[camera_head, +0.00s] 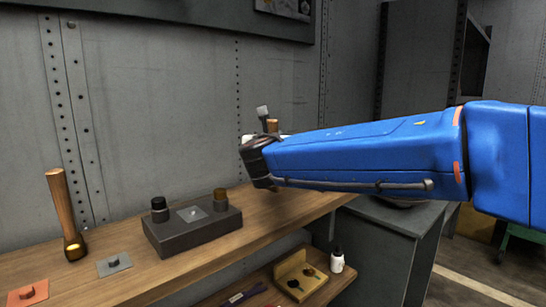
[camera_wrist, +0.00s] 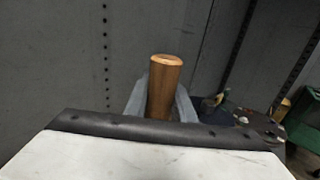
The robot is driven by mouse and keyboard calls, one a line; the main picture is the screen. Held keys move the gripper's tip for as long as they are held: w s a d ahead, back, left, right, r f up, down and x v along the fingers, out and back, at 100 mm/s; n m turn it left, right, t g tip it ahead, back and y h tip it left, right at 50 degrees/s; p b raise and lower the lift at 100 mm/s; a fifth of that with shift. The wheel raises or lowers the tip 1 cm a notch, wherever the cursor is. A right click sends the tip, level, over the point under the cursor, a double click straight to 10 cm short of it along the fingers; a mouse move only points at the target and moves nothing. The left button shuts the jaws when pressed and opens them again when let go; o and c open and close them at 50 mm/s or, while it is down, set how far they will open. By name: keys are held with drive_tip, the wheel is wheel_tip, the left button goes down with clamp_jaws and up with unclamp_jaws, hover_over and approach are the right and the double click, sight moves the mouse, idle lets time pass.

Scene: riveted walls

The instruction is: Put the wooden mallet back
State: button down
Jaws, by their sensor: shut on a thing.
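My gripper (camera_wrist: 161,98) is shut on an upright wooden handle (camera_wrist: 164,78), which I take to be the wooden mallet. Only its round upper part shows between the two grey fingers in the wrist view; its lower part and any head are hidden. In the head view my blue arm hides most of the gripper; a grey fingertip and a small piece of the wood (camera_head: 272,126) show above the wrist, in front of the wall. A separate wooden-handled tool with a brass-coloured head (camera_head: 68,216) stands head down at the workbench's left.
The wooden workbench (camera_head: 258,222) holds a dark block (camera_head: 192,236) with a black-topped and a brown-topped piece at its ends. A grey plate (camera_head: 114,264) and an orange plate (camera_head: 28,293) lie left. A lower shelf holds a yellow holder (camera_head: 300,276) and white bottle (camera_head: 337,261).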

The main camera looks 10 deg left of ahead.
drive_tip(key=shift+f, duration=2.25)
drive_tip(key=c, duration=1.5)
unclamp_jaws()
drive_tip(key=shift+s, duration=0.15)
drive_tip(key=s, duration=0.7)
drive_tip(key=s+d, duration=0.1)
drive_tip(key=s, duration=0.3)
drive_tip(key=shift+s, duration=0.35)
